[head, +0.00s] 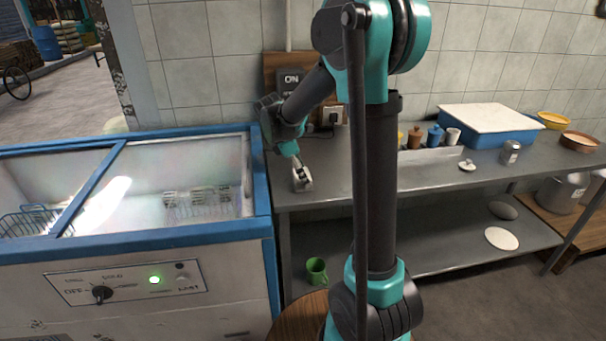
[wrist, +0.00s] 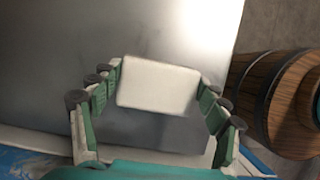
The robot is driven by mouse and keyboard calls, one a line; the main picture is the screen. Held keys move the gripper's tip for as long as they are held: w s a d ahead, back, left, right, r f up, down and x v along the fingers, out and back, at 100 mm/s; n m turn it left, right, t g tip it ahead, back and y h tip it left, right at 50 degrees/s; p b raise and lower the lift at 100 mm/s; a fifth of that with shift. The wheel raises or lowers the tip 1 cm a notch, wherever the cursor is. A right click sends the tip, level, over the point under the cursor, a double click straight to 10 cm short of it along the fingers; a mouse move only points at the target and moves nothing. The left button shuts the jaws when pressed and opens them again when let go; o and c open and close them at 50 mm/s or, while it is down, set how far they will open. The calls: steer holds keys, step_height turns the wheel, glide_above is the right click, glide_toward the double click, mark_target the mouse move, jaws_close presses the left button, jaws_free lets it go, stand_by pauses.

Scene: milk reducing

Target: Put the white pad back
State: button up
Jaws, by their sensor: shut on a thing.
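The white pad (wrist: 158,85) is a small pale rectangle with rounded corners. In the wrist view it lies between the two fingers of my gripper (wrist: 158,88), which is shut on it. In the head view my gripper (head: 301,180) is low over the left end of the metal table (head: 330,165), close to the freezer's right edge. The pad is small there and partly hidden by the fingers. I cannot tell whether the pad touches the table top.
The blue-rimmed freezer (head: 262,190) stands left of the table. A wall panel with a switch and socket (head: 333,116) is behind. A blue tray with a white top (head: 490,118), small jars (head: 415,138) and bowls stand further right. A barrel (wrist: 275,100) is beside the table.

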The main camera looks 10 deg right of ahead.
steer(key=shift+f, duration=0.1)
steer(key=o, duration=1.2)
steer(key=v, duration=1.2)
steer(key=s+d+f+m, duration=0.2)
steer(key=s, duration=0.1)
steer(key=s+d+f+m+t+y, duration=0.1)
steer(key=s+d+f+m, duration=0.1)
steer(key=s+f+m, duration=0.1)
steer(key=s+d+f+m+y, duration=0.1)
steer(key=s+d+f+m, duration=0.1)
steer(key=s+f, duration=0.1)
steer(key=shift+s+m, duration=0.1)
steer(key=shift+m, duration=0.2)
steer(key=s+d+f+m+t+y, duration=0.2)
steer(key=s+f+m+t, duration=0.1)
steer(key=s+f+m, duration=0.7)
steer(key=s, duration=0.2)
steer(key=shift+s+f, duration=0.15)
steer(key=shift+s, duration=0.25)
steer(key=shift+d, duration=0.15)
